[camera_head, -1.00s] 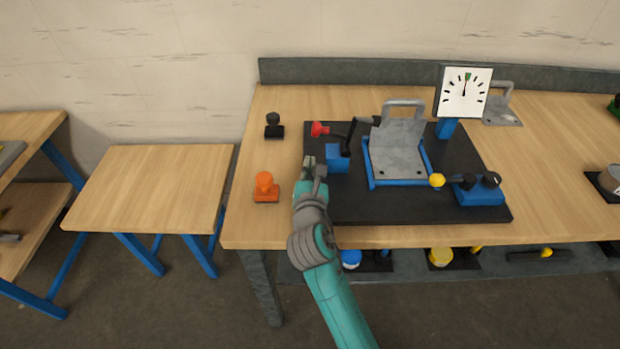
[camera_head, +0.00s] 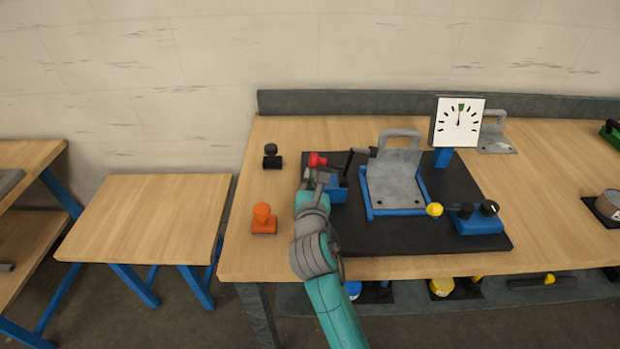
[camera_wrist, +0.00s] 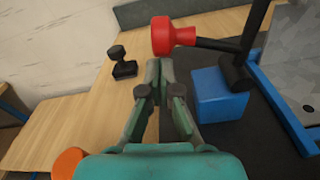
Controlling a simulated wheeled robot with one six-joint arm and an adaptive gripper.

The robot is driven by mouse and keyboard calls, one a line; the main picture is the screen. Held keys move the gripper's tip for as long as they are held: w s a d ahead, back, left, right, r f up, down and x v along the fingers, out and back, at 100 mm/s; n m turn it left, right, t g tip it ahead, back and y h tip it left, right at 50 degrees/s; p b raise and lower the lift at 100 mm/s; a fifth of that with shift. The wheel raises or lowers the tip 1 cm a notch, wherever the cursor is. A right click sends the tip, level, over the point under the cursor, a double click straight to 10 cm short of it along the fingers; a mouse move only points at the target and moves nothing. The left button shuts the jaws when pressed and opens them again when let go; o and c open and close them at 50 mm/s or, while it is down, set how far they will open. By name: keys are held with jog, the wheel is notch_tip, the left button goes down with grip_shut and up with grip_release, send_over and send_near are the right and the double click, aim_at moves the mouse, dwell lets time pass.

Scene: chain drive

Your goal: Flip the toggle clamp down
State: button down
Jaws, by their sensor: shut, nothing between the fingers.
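The toggle clamp has a red knob (camera_head: 317,160) on a black lever and a blue base block (camera_head: 337,190), at the left of the black board (camera_head: 400,240). In the wrist view the red knob (camera_wrist: 174,36) is at the top centre, with its lever running right to a black upright above the blue block (camera_wrist: 218,95). My gripper (camera_head: 314,178) is just in front of the knob in the head view and partly covers the block. In the wrist view my gripper (camera_wrist: 160,64) is shut and empty, its tips just below the knob. I cannot tell whether they touch it.
A grey plate with a handle (camera_head: 396,180) stands in a blue frame right of the clamp. Black (camera_head: 271,157) and orange (camera_head: 263,219) stamp-like pieces stand left of the board. A dial (camera_head: 458,124) and a yellow-knobbed lever (camera_head: 434,209) are farther right.

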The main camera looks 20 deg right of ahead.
jog(key=shift+d+r+m, duration=0.1)
jog(key=shift+r+m, duration=0.15)
jog(key=shift+m, duration=0.05)
jog(key=shift+r, duration=0.15)
jog(key=m, duration=0.1)
jog(key=d+r+m, duration=0.1)
jog(key=shift+s+d+r+m, duration=0.1)
jog(key=shift+s+r+m, duration=0.1)
jog(key=shift+r+m, duration=0.1)
jog(key=s+d+r+m+t, duration=0.1)
jog(key=s+d+r+m, duration=0.2)
jog(key=d+m, duration=0.5)
jog(key=shift+d+m+y, duration=0.3)
jog(key=shift+d+m, duration=0.05)
jog(key=shift+m, duration=1.95)
jog(key=shift+w, duration=0.1)
